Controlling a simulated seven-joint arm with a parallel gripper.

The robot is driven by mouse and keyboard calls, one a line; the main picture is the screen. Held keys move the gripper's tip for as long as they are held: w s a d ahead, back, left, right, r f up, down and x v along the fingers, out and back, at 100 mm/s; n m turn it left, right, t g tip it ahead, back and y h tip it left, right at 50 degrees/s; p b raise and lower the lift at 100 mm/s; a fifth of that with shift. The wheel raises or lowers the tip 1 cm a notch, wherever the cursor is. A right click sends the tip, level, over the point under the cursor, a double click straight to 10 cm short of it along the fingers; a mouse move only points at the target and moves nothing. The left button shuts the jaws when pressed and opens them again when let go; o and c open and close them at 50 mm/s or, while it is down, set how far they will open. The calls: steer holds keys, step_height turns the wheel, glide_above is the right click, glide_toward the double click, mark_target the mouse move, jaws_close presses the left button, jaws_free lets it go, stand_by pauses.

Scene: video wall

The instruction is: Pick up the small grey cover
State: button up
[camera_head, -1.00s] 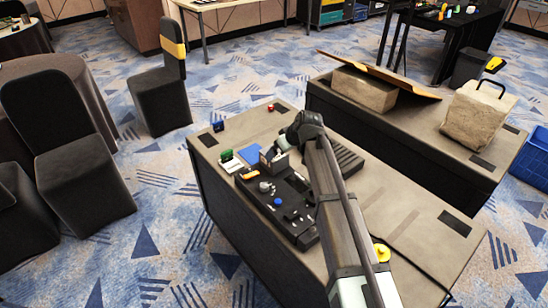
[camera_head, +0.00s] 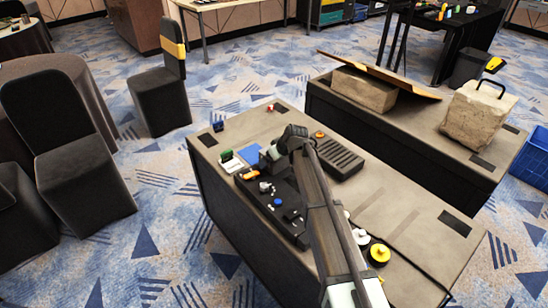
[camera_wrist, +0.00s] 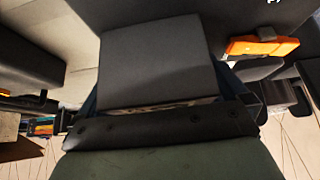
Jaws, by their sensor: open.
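My gripper (camera_head: 270,160) is low over the left part of the near table, at the back end of the black tray (camera_head: 299,237). In the wrist view a flat, dark grey, square-faced piece (camera_wrist: 155,62) fills the middle, directly in front of my gripper (camera_wrist: 166,98). It looks like the small grey cover. Bluish finger edges show on either side of it, and my gripper is open. I cannot tell whether the fingers touch it. In the head view my gripper and arm hide this piece, and I cannot make it out there.
An orange piece (camera_wrist: 262,47) lies right of the cover in the wrist view. Small grey parts (camera_head: 266,187) and a blue knob (camera_head: 278,202) sit on the tray. A blue pad (camera_head: 250,155) and ribbed black block (camera_head: 338,158) flank my gripper. A yellow disc (camera_head: 378,254) lies nearer.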

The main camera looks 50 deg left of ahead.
steer(key=c, duration=0.8)
